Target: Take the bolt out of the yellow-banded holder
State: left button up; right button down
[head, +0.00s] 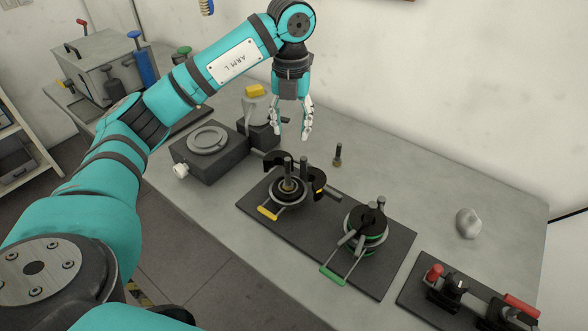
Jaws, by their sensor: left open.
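The yellow-banded holder (275,201) stands on the dark plate near the table's middle. It has a round dark body, a yellow-ended handle at the front and a yellow mark at its right. A dark upright shaft with a brass-coloured collar, seemingly the bolt (288,169), stands in its centre; its lower end is hidden in the holder. A grey post stands close to its right. My left gripper (292,136) points down, open and empty, above and behind the holder, apart from it. My right gripper is not in view.
A green-banded holder (368,239) stands right on the same dark plate (330,213). A similar loose bolt (338,156) stands upright on the table behind. A dark box (209,157) is left.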

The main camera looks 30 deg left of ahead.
pick_arm(q)
jog(key=p, duration=0.2)
send_over(288, 184)
notch_tip(288, 184, down, 6)
jog(key=r, duration=0.1)
jog(key=f, duration=0.4)
jog(key=f+p, duration=0.1)
jog(key=shift+w+d+f, duration=0.15)
jog(key=shift+w+f, duration=0.15)
jog(key=shift+f, duration=0.1)
jog(key=f, duration=0.1)
jog(key=f+p, duration=0.1)
jog(key=f, duration=0.1)
jog(key=f+p, duration=0.1)
jog(key=shift+a+f, duration=0.2)
jog(key=shift+a, duration=0.2)
jog(key=shift+f, duration=0.35)
grip_shut()
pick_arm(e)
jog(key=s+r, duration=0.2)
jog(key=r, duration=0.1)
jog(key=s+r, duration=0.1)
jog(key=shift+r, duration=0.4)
